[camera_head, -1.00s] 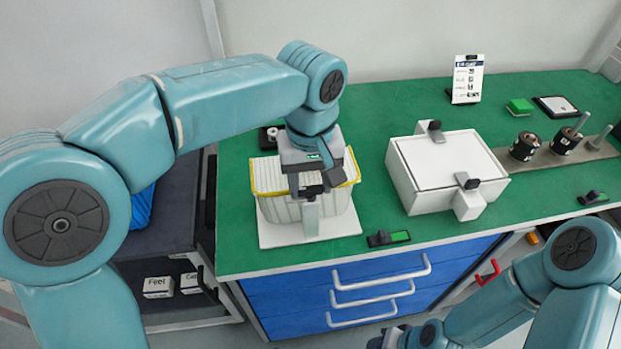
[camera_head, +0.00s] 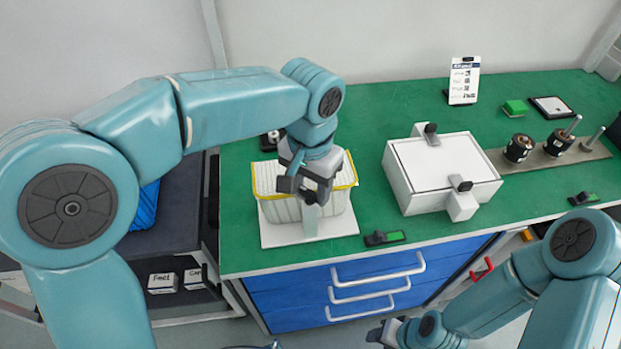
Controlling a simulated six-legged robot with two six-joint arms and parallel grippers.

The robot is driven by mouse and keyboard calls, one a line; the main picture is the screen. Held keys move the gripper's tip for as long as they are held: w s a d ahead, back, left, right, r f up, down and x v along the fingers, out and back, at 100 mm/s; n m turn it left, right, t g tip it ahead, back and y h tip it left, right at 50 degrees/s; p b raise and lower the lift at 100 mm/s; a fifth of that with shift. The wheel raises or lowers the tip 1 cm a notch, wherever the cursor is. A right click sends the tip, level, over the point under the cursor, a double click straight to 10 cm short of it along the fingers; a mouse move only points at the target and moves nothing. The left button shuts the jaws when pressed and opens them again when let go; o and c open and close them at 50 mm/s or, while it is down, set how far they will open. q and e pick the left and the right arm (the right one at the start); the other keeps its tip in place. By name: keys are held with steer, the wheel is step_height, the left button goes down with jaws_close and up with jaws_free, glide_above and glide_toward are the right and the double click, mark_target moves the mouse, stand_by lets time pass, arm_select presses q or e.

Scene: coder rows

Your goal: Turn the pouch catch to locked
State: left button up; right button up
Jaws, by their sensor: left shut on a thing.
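The pouch (camera_head: 268,208) is a white ribbed bin with a yellow rim on a white base plate (camera_head: 285,236), at the near left of the green bench. A pale upright post (camera_head: 310,222) stands at its front. My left gripper (camera_head: 308,197) points down at the top of this post, shut on the catch there. The fingers hide most of the catch, so its marking and exact angle cannot be read. My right gripper (camera_head: 384,335) is low at the bottom edge, in front of the drawers, apart from the pouch; its fingers are too small to judge.
A white lidded box (camera_head: 440,170) with black knobs stands right of the pouch. Dark cylinders (camera_head: 519,148) stand on a plate farther right. Blue drawers (camera_head: 345,290) are below.

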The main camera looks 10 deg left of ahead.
mark_target(309, 192)
arm_select(q)
steer(key=m, duration=0.2)
steer(key=m+p, duration=0.2)
steer(key=m, duration=0.1)
steer(key=shift+r+m, duration=0.25)
steer(key=shift+m, duration=0.05)
steer(key=shift+m+p, duration=0.5)
steer(key=shift+m, duration=1.4)
steer(key=o, duration=0.9)
steer(key=shift+o, duration=0.8)
steer(key=shift+s+a+f, duration=0.1)
steer(key=shift+f, duration=0.05)
steer(key=shift+r, duration=0.3)
step_height(309, 192, up, 16)
steer(key=p, duration=0.1)
